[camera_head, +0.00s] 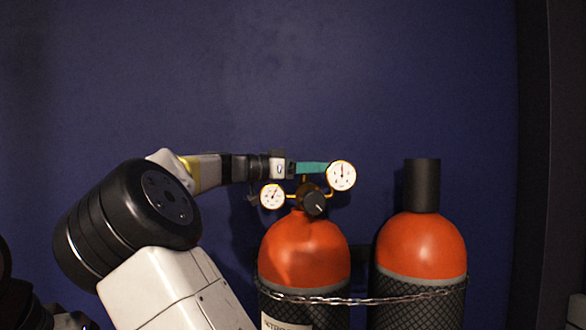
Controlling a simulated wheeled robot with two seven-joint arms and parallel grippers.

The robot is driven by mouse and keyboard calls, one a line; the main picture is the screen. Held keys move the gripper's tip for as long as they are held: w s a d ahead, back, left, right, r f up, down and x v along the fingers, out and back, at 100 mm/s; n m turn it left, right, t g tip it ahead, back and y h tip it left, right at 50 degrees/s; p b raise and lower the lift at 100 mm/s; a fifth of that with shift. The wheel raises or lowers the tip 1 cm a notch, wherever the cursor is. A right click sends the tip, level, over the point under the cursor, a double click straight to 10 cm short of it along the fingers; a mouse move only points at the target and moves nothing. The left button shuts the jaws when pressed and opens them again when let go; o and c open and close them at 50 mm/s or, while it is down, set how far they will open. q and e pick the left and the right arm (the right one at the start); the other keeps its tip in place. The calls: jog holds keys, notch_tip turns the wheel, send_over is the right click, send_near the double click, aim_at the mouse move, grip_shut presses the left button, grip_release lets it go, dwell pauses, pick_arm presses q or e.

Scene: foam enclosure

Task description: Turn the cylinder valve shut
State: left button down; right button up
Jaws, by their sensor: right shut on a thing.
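The left orange gas cylinder (305,250) stands upright with a regulator on top that has two round white gauges, one at the left (272,196) and one at the right (341,175). A dark knob (315,204) with a white mark sits between and below them. A teal piece (312,168), seen edge-on, lies above the regulator; it looks like the valve's handwheel. My right gripper (291,168) reaches in level from the left and is shut at the teal piece. The fingertips are small and their exact contact is hard to see. My left gripper is out of view.
A second orange cylinder (420,245) with a black cap (422,185) stands close on the right. A chain (360,300) runs across the fronts of both. A dark blue wall (300,70) is behind, and a dark post (558,150) stands at the right edge.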

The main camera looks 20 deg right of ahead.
jog(key=shift+s+a+m+g+y, duration=0.1)
jog(key=shift+s+m+g+y, duration=0.4)
jog(key=shift+m+g, duration=1.3)
jog(key=shift+s+a+m+g+y, duration=0.1)
jog(key=shift+m+g+y, duration=0.9)
jog(key=shift+g, duration=1.4)
jog(key=shift+s+a+m+g+y, duration=0.1)
jog(key=shift+s+m+g+y, duration=0.35)
jog(key=shift+m+g, duration=1.35)
jog(key=shift+w+g+y, duration=0.1)
jog(key=shift+g+y, duration=0.25)
jog(key=shift+g, duration=0.15)
jog(key=o, duration=1.4)
jog(key=shift+c, duration=0.2)
